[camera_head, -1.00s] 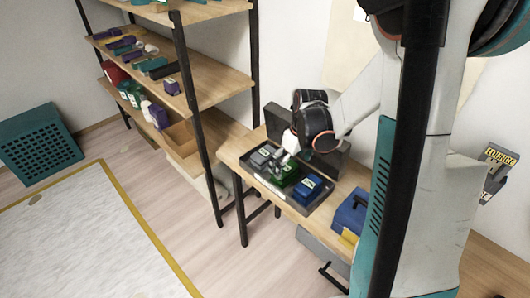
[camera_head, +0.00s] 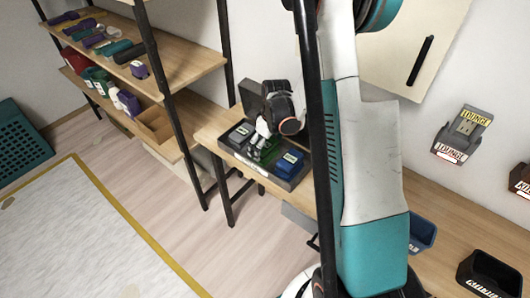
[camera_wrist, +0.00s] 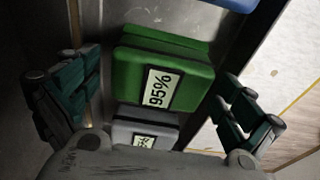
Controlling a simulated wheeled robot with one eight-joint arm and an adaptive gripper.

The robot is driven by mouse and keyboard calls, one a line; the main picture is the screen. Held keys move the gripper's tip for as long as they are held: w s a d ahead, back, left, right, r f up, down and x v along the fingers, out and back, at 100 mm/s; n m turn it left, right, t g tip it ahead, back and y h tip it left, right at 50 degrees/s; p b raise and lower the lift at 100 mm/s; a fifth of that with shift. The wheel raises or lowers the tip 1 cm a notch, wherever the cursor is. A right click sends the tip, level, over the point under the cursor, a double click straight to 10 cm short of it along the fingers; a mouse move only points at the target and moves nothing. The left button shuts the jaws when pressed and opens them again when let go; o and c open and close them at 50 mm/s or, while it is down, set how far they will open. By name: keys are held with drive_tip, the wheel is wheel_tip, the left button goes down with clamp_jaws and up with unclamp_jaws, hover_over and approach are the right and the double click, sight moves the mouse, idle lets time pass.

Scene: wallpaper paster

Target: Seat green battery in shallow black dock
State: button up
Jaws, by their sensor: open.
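The green battery (camera_head: 268,156) sits in an open dark case (camera_head: 256,177) on the small wooden table, between a grey battery (camera_head: 240,134) and a blue battery (camera_head: 287,165). In the wrist view the green battery (camera_wrist: 150,88) shows a "95%" label. My gripper (camera_head: 261,146) is open over it; in the wrist view its fingers (camera_wrist: 162,106) are spread on both sides, with gaps.
Shelves (camera_head: 180,65) with several objects stand at left. A blue bin (camera_head: 421,233) is on the long wooden counter (camera_head: 440,195) at right. Another dark wall dock (camera_head: 520,181) is cut off at the right edge.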

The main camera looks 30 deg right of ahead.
drive_tip(key=shift+w+f, duration=0.2)
drive_tip(key=shift+f, duration=0.75)
drive_tip(key=c, duration=1.4)
drive_tip(key=shift+a+r, duration=0.1)
drive_tip(key=shift+r, duration=0.1)
